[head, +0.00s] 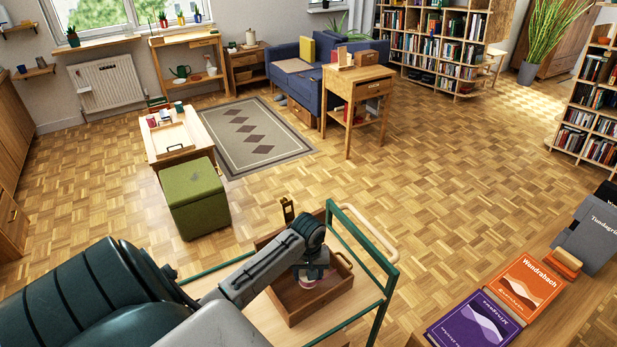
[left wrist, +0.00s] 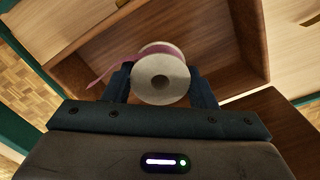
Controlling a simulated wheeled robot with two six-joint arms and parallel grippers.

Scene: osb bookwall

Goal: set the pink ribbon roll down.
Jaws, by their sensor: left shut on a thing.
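The pink ribbon roll (left wrist: 161,82) has a pale core side facing the left wrist camera, and a loose pink ribbon end trails to its left. My left gripper (left wrist: 163,92) is shut on it, one finger on each side. In the head view the roll (head: 309,283) is partly hidden below my left gripper (head: 311,270). It is inside or just over an open wooden box (head: 322,307). I cannot tell whether it touches the box floor. My right gripper is not in view.
The box stands on a light wooden cart top (head: 252,312) with a green metal frame (head: 365,243). An orange book (head: 527,287) and a purple book (head: 474,325) lie at the lower right. A green ottoman (head: 194,199) stands beyond the cart. The parquet between is clear.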

